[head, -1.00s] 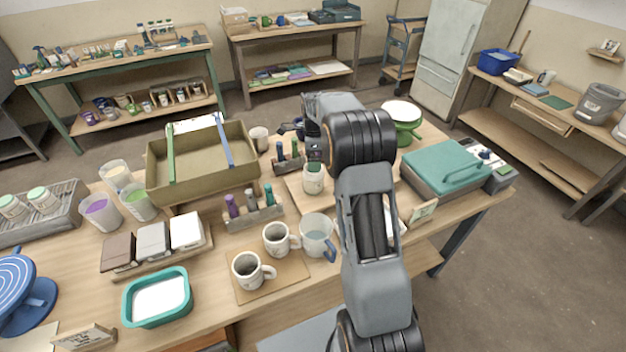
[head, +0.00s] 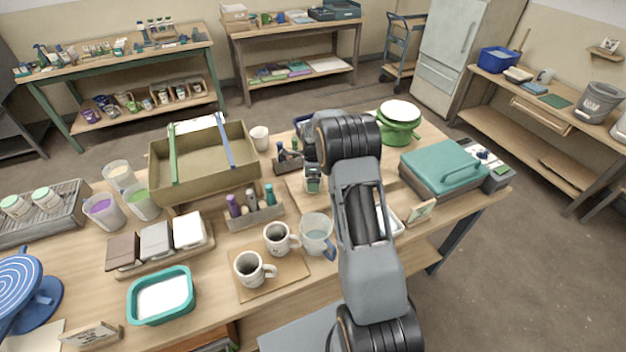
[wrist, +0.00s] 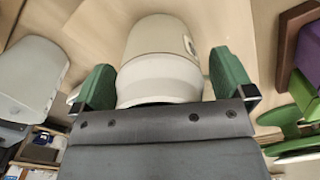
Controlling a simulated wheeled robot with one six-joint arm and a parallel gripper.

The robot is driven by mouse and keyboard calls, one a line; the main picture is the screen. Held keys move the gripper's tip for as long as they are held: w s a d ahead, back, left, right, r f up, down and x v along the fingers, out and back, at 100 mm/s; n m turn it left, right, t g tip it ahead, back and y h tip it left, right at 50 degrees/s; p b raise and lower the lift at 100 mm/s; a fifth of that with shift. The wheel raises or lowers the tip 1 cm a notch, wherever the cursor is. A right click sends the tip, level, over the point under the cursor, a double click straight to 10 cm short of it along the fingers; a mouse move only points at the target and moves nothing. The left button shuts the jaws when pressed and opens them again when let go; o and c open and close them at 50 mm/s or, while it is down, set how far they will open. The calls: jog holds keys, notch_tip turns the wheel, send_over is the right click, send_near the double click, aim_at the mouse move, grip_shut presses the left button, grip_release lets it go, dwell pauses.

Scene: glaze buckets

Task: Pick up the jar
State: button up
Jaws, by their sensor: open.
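A small pale jar (head: 313,185) stands on a board on the main table, with its upper part covered by my gripper (head: 311,158) and arm. In the wrist view the jar (wrist: 160,50) is cream-white with a rounded body, and a dark mark shows on its right side. My gripper (wrist: 163,88) is open, with one green-padded finger on each side of the jar's near end. Small gaps seem to show between the pads and the jar. Whether either pad touches it I cannot tell.
A clear jug (head: 316,232) and two speckled mugs (head: 250,268) stand in front of the jar. A rack of bottles (head: 255,214) is to its left. A green pot (head: 399,122) and a teal-lidded box (head: 441,165) are to the right.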

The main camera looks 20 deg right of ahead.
jog(key=shift+c, duration=0.3)
jog(key=c, duration=1)
jog(key=shift+r, duration=0.1)
